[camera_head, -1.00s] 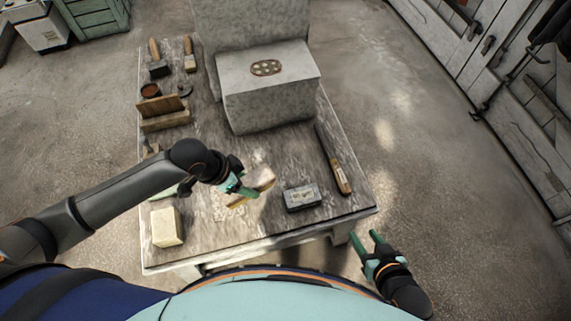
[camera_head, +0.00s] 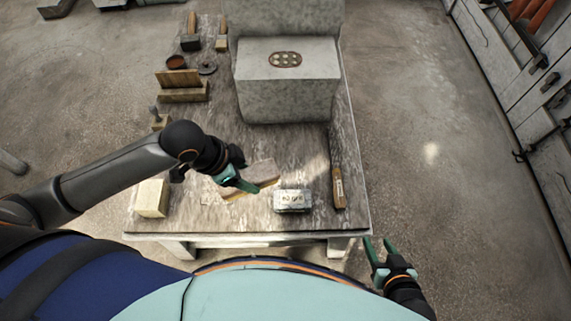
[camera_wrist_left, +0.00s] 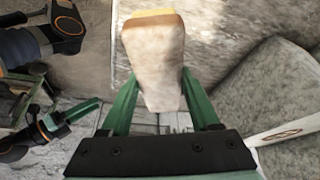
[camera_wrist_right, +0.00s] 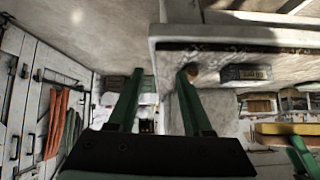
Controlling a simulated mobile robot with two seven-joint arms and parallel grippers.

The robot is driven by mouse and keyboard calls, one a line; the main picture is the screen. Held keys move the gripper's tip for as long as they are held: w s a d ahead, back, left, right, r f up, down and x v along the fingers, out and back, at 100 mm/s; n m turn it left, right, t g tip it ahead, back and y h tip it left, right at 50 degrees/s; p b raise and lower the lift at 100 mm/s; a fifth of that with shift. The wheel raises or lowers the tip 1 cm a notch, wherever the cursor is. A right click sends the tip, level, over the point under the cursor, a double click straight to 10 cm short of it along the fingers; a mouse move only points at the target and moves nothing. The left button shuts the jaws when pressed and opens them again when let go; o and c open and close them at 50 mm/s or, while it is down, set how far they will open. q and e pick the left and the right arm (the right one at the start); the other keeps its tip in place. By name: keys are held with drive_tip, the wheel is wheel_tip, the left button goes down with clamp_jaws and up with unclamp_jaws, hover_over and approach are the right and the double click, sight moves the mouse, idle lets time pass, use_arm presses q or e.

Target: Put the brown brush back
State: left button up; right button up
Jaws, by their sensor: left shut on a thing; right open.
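My left gripper (camera_head: 244,184) is shut on a wide, flat brush (camera_head: 262,173) with a pale tan body and a yellow-brown edge. It holds the brush over the front middle of the worktable (camera_head: 225,222), left of a grey tin. In the left wrist view the brush (camera_wrist_left: 155,62) sits between the green fingers, its yellow end pointing away. The brush's edge (camera_wrist_right: 285,129) also shows in the right wrist view. Whether it touches the table is unclear. My right gripper (camera_head: 380,246) is open and empty, off the table's front right corner.
The grey labelled tin (camera_head: 293,201) and a long wooden-handled tool (camera_head: 338,180) lie at the front right. A cream block (camera_head: 151,198) stands front left. A wooden stand (camera_head: 183,92), a small bowl (camera_head: 175,62) and upright-handled brushes (camera_head: 222,42) are at the back left. A large stone block (camera_head: 287,95) fills the back.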

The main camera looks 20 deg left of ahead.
use_arm(q)
drive_tip(key=shift+d, duration=0.15)
drive_tip(key=w+d+f+b, duration=0.1)
drive_tip(key=w+f, duration=0.1)
drive_tip(key=w, duration=0.2)
drive_tip(key=w+d+f+b, duration=0.1)
drive_tip(key=w+f, duration=0.2)
drive_tip(key=w, duration=0.1)
drive_tip(key=w+f+b, duration=0.1)
drive_tip(key=w+f, duration=0.2)
drive_tip(key=w, duration=0.1)
drive_tip(key=shift+w+d+f, duration=0.15)
drive_tip(key=shift+d+f, duration=0.05)
drive_tip(key=shift+d, duration=0.2)
drive_tip(key=shift+w+d+f+b, duration=0.1)
drive_tip(key=shift+w+f+b, duration=0.3)
drive_tip(key=shift+w+f, duration=0.25)
wheel_tip(320, 180, down, 2)
drive_tip(key=shift+f+b, duration=0.25)
drive_tip(key=shift+b, duration=0.1)
drive_tip(key=shift+f, duration=0.4)
use_arm(e)
drive_tip(key=shift+w+a+f+n+y, duration=0.3)
drive_tip(key=shift+w+a+f+y, duration=0.1)
drive_tip(key=shift+w+a+f, duration=0.65)
